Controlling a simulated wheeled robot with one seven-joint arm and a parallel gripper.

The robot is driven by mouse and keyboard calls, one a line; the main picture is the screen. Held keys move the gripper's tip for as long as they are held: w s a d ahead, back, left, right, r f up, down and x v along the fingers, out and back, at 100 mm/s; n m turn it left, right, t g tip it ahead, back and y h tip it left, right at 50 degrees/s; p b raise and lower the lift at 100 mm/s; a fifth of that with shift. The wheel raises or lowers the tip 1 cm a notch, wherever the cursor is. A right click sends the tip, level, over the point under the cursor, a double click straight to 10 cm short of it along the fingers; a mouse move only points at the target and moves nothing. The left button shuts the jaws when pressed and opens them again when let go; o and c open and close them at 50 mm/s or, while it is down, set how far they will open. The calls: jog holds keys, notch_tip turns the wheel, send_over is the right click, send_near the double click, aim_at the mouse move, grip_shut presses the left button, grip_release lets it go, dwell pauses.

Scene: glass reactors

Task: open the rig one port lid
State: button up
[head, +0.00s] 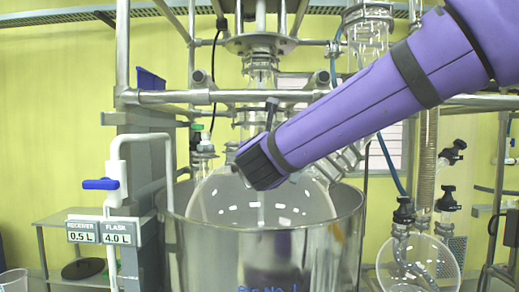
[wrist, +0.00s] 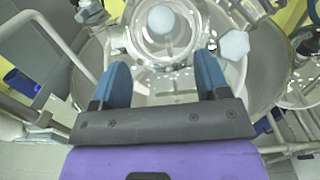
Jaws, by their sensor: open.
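My gripper's dark end (head: 262,163) is in front of the round glass flask (head: 215,195) in the head view; its fingers are hidden there. In the wrist view my gripper (wrist: 162,66) is open, with two blue fingers apart and nothing held between them. Clear glass of the flask top lies beyond the fingertips. A round pale cap (wrist: 161,19) shows above the gap, and a pale faceted knob (wrist: 233,45) is right of the right finger. I cannot tell which is the port lid. In the head view, a pale stopper (head: 205,143) stands on a left neck.
The flask sits in a steel bath (head: 265,250). A steel frame (head: 185,97) crosses behind it. Another round glass vessel (head: 418,265) with black knobs is right.

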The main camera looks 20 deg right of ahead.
jog(key=x, duration=1)
jog(key=shift+w+d, duration=0.1)
jog(key=shift+w, duration=0.05)
jog(key=shift+c, duration=0.3)
